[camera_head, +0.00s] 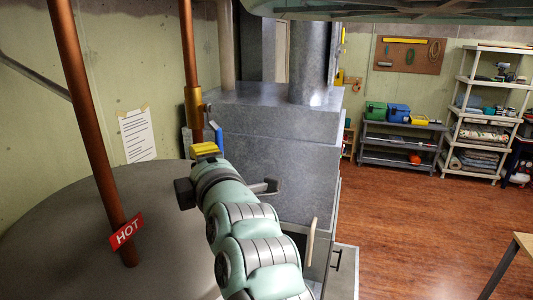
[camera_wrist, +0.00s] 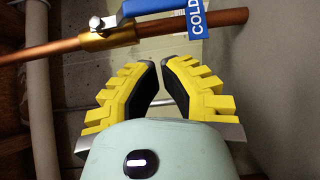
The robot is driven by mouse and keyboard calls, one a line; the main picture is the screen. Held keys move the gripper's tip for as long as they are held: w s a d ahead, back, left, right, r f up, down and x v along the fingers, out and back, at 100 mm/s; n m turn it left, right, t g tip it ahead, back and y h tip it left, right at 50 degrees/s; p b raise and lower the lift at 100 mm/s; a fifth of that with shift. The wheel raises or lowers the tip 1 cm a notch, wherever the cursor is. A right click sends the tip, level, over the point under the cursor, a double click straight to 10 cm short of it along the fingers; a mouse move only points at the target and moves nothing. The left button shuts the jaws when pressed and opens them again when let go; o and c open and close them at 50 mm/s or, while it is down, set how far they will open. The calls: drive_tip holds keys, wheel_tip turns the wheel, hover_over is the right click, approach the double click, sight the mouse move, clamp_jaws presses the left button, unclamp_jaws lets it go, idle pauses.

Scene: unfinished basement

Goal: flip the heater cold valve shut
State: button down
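The cold valve is a brass body (camera_head: 194,105) on an upright copper pipe, left of centre in the head view. In the wrist view the brass body (camera_wrist: 100,40) sits at the upper left. In the head view my gripper (camera_head: 205,149) is just below the valve.
A second copper pipe (camera_head: 88,125) with a red HOT tag (camera_head: 126,231) rises from the grey tank top (camera_head: 60,240) at the left. A grey metal furnace cabinet (camera_head: 270,150) stands right behind my arm. Shelves (camera_head: 400,145) are far right, with clear wood floor before them.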

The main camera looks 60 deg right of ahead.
sight(215, 132)
drive_tip(key=shift+w+d+p, duration=0.3)
drive_tip(key=shift+d+p, duration=0.05)
drive_tip(key=shift+d, duration=0.35)
drive_tip(key=shift+w+d+p, duration=0.35)
drive_tip(key=shift+d, duration=0.3)
drive_tip(key=shift+w+d+p, duration=0.3)
drive_tip(key=shift+d+p, duration=0.05)
drive_tip(key=shift+d, duration=0.35)
drive_tip(key=shift+d+f+b, duration=0.1)
drive_tip(key=shift+b, duration=0.25)
